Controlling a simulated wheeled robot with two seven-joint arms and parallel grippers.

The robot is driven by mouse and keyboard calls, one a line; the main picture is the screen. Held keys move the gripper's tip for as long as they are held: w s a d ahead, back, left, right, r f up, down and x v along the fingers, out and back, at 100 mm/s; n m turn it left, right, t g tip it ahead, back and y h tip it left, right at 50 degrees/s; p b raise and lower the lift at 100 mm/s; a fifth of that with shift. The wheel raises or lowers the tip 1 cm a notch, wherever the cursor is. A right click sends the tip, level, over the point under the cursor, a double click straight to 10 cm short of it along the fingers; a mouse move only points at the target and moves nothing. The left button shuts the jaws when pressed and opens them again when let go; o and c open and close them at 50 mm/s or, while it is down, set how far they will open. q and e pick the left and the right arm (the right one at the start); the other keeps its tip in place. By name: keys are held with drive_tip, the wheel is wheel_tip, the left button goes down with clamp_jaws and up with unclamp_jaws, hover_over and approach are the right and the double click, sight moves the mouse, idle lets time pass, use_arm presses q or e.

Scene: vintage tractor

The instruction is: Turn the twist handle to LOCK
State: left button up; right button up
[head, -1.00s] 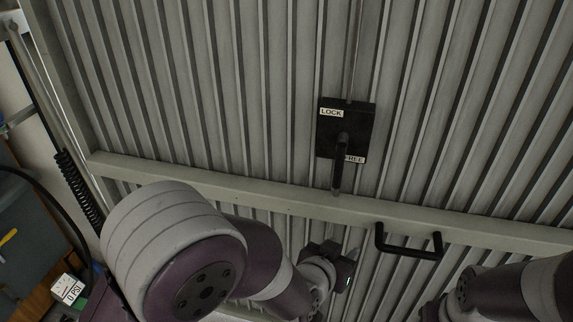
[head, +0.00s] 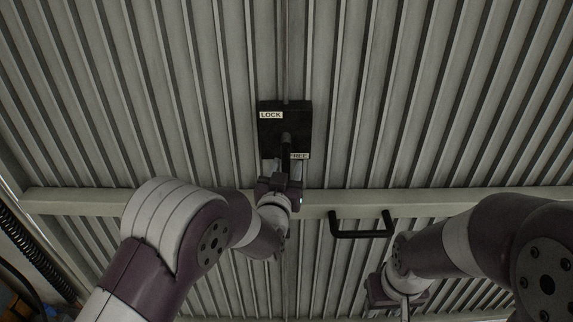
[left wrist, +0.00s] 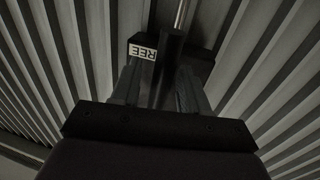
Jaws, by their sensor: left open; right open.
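A black lock plate (head: 270,128) sits on the ribbed metal door. It has a white LOCK label (head: 271,115) at upper left and a FREE label (head: 300,156) at lower right. The black twist handle (head: 286,146) hangs down from the plate's middle, beside FREE. My left gripper (head: 283,168) is open just below the plate, its fingers on either side of the handle. In the left wrist view the handle (left wrist: 169,68) stands between the two fingers (left wrist: 160,88); whether they touch it I cannot tell. My right gripper (head: 398,298) is low in the head view, away from the plate, its fingertips hardly showing.
A pale crossbar (head: 400,199) runs across the door below the plate. A black fixed pull handle (head: 361,233) sits just under it, between my two arms. A coiled black hose (head: 30,250) is at lower left. The door above the plate is clear.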

use_arm(q)
drive_tip(key=shift+w+a, duration=0.1)
drive_tip(key=shift+w, duration=0.15)
